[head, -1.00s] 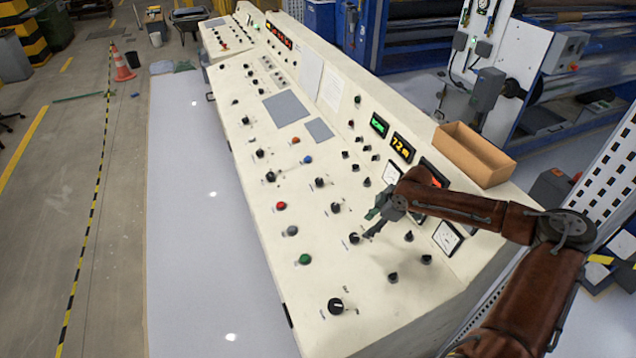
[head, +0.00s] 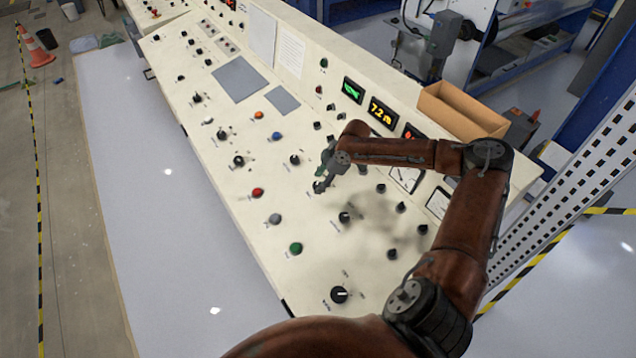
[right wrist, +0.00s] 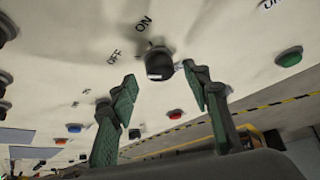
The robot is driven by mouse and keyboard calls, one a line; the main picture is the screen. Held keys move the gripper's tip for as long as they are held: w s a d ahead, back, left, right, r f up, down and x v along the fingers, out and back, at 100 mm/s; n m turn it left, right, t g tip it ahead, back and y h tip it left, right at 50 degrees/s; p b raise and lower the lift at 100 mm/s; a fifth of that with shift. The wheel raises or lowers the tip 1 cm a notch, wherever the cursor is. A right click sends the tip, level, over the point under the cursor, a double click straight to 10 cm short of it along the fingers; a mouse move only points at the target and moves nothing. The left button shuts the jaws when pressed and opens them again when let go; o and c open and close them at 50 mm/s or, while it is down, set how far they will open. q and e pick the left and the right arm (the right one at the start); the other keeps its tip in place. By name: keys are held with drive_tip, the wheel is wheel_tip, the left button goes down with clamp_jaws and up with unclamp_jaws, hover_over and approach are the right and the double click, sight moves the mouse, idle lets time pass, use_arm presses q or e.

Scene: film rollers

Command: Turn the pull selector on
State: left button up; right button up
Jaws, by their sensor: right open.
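My right gripper (head: 322,182) is low over the sloped cream control panel (head: 225,160), at a small black knob (head: 319,188) it partly hides. In the right wrist view, my right gripper (right wrist: 160,80) is open, with one green-padded finger on each side of a black selector knob (right wrist: 158,64). The knob has a white mark on its face, and "ON" and "OFF" are printed beside it. The fingers seem apart from the knob; contact is unclear. The selector's name label is not readable. My left gripper is out of view.
Another black knob (head: 344,217) is nearby. Red (head: 257,193), green (head: 295,248) and blue (head: 276,136) buttons stand on the panel. Lit displays (head: 381,112) line its raised back, and an open cardboard box (head: 462,110) sits on top.

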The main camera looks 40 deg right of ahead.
drive_tip(key=shift+x, duration=0.9)
drive_tip(key=shift+c, duration=0.2)
drive_tip(key=shift+s, duration=0.1)
drive_tip(key=c, duration=1.1)
